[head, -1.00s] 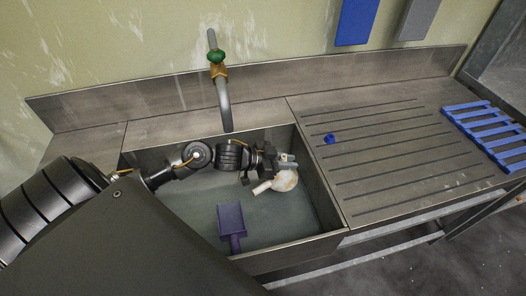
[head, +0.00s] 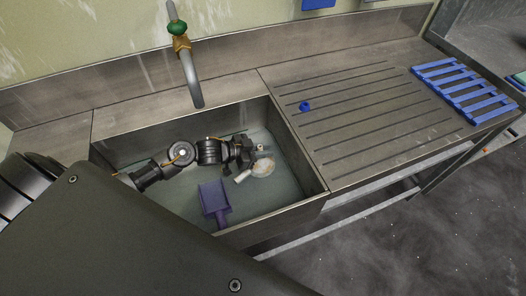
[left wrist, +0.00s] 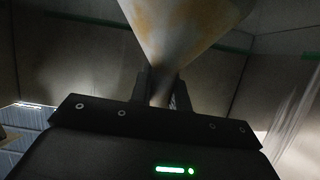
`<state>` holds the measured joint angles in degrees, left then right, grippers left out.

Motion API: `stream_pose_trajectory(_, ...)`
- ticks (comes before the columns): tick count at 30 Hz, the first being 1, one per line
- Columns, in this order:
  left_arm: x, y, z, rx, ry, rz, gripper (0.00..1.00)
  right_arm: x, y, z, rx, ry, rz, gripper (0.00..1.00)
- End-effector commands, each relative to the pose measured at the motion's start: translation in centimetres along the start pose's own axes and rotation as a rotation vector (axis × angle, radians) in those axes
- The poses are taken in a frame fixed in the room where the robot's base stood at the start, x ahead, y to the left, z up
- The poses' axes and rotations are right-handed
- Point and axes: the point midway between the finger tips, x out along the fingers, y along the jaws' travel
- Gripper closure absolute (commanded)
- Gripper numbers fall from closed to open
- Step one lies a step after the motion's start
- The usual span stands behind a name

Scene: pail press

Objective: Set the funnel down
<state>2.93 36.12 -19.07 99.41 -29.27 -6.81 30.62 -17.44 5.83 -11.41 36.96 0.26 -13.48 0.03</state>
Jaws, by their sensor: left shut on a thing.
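The funnel (head: 262,168) is a pale, stained cone with a spout, low inside the sink on its right side. My left gripper (head: 258,151) reaches into the sink from the left and is shut on the funnel. In the left wrist view, the funnel's cone (left wrist: 185,30) widens away from the fingers, and its narrow spout (left wrist: 162,88) lies between them. I cannot tell whether the funnel touches the sink floor. My right gripper is not in view.
The sink (head: 318,186) also holds a purple scoop (head: 213,197), left of the funnel. The tap (head: 191,75) hangs over the back edge. A ridged drainboard (head: 370,130) with a small blue ring (head: 305,106) lies to the right, with a blue slatted rack (head: 470,90) beyond.

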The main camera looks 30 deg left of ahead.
Motion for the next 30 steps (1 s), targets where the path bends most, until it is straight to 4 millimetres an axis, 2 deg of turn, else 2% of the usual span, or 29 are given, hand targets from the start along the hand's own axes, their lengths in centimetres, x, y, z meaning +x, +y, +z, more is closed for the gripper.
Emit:
stream_pose_trajectory(3, 0.4, 0.0, 1.1, -0.001, 0.0, -0.001, 1.0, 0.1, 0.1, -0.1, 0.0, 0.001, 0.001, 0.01)
stream_pose_trajectory(13, 0.5, 0.0, 1.3, 0.001, 0.001, -0.001, 1.0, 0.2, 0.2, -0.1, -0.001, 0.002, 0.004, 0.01)
stream_pose_trajectory(14, 0.5, 0.0, 1.3, 0.001, 0.001, -0.001, 0.8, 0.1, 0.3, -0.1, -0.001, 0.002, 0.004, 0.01)
stream_pose_trajectory(18, 0.5, 0.0, 1.2, 0.001, 0.001, -0.001, 0.61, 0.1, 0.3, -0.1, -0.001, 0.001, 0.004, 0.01)
stream_pose_trajectory(27, 0.4, 0.0, 1.0, 0.001, 0.001, -0.001, 0.6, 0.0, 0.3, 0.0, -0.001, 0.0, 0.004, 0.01)
stream_pose_trajectory(30, -0.6, 0.0, 0.8, 0.001, -0.001, -0.001, 0.6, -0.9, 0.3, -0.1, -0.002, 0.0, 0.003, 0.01)
